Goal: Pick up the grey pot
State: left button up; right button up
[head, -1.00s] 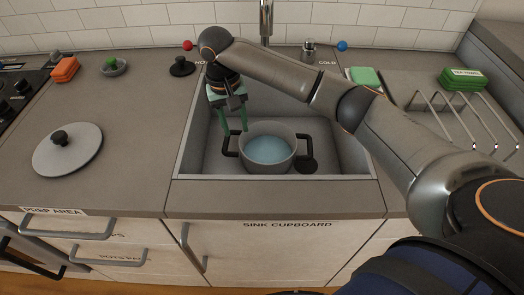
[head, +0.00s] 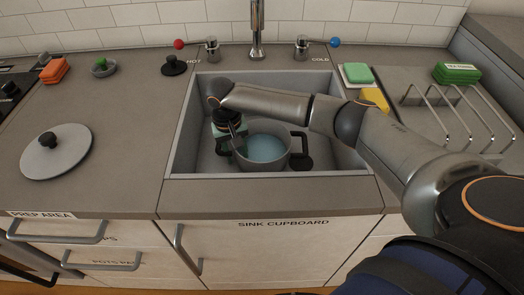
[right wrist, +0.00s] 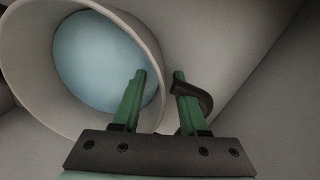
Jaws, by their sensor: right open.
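The grey pot (head: 262,152) stands in the sink and holds light blue water. Its right black handle (head: 300,146) shows in the head view; its left handle is hidden behind my right gripper. My right gripper (head: 230,148) points down at the pot's left side, low in the sink. In the right wrist view, the open green fingers (right wrist: 160,78) are at the pot's rim (right wrist: 150,55). One finger overlaps the pot's inside, and the other overlaps the curved black handle (right wrist: 200,95). I cannot tell whether the fingers touch it. My left gripper is not in view.
A grey lid (head: 70,160) lies on the left counter. A wire rack (head: 462,120) and sponges are at the right.

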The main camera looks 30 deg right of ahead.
jog(key=shift+c, duration=0.2)
grip_shut()
dwell(1.1)
jog(key=shift+r, duration=0.1)
